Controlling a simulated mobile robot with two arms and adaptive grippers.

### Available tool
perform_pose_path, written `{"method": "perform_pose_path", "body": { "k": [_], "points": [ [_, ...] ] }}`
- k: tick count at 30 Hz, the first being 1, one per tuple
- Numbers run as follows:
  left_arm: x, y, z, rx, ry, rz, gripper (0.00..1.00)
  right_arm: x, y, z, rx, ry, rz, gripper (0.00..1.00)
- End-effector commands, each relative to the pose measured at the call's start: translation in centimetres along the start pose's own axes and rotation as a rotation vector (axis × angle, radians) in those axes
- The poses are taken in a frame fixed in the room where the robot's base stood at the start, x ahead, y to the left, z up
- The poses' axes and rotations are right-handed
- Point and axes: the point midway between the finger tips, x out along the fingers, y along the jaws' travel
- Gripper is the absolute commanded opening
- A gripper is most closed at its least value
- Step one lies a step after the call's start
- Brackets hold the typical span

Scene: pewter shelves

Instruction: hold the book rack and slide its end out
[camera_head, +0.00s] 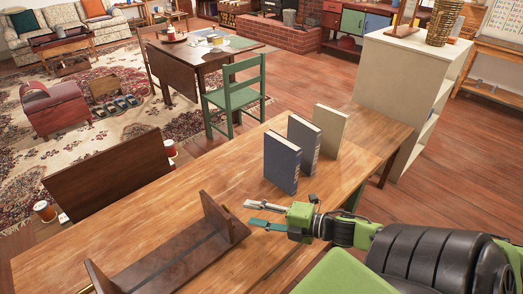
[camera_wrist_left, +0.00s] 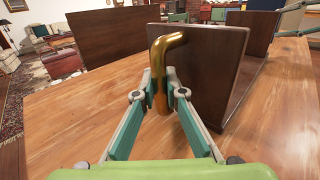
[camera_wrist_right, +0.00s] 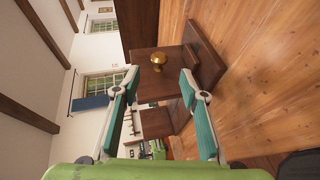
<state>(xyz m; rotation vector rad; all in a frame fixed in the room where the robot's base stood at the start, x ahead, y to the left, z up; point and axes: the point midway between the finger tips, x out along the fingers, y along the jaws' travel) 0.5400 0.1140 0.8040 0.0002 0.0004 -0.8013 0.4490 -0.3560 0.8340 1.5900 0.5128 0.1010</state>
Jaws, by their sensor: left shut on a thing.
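The dark brown book rack (camera_head: 170,258) lies empty on the wooden table, with an upright end at each side. My left gripper (camera_wrist_left: 158,85) is shut on the bent brass handle (camera_wrist_left: 168,45) at the rack's near left end (camera_wrist_left: 208,75). The left gripper is outside the head view. My right gripper (camera_head: 256,214) is open and empty beside the rack's right end (camera_head: 225,218). In the right wrist view a round brass knob (camera_wrist_right: 159,58) on that end sits ahead of the open fingers, apart from them.
A dark wooden panel (camera_head: 110,175) rises behind the table. A pale shelf unit (camera_head: 405,75) stands at the right. The table between rack and books is clear.

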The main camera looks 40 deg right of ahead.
Motion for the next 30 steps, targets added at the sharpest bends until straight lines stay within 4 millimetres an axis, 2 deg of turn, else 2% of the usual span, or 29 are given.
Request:
{"method": "perform_pose_path", "body": {
  "k": [3, 7, 19, 21, 22, 30],
  "points": [
    [0.0, -0.1, 0.0, -0.001, -0.001, -0.002, 0.0, -1.1, -0.1, 0.0, 0.002, -0.001, -0.002, 0.39],
    [0.0, -0.1, 0.0, -0.001, -0.001, -0.002, 0.0, -1.7, -0.1, 0.0, 0.001, -0.001, -0.001, 0.39],
    [0.0, -0.2, 0.0, -0.001, -0.001, -0.003, 0.0, -1.8, 0.0, 0.0, 0.001, -0.001, 0.0, 0.39],
    [0.0, -0.2, 0.0, -0.001, -0.001, -0.003, 0.24, -1.8, 0.0, 0.0, 0.001, -0.001, 0.0, 0.39],
    [0.0, -0.1, 0.0, -0.001, -0.001, -0.003, 0.31, -1.8, 0.0, 0.0, 0.001, -0.001, 0.0, 0.39],
    [0.0, -0.1, 0.0, 0.0, -0.001, -0.002, 0.31, -1.8, 0.0, 0.0, 0.001, -0.001, 0.0, 0.39]
  ]
}}
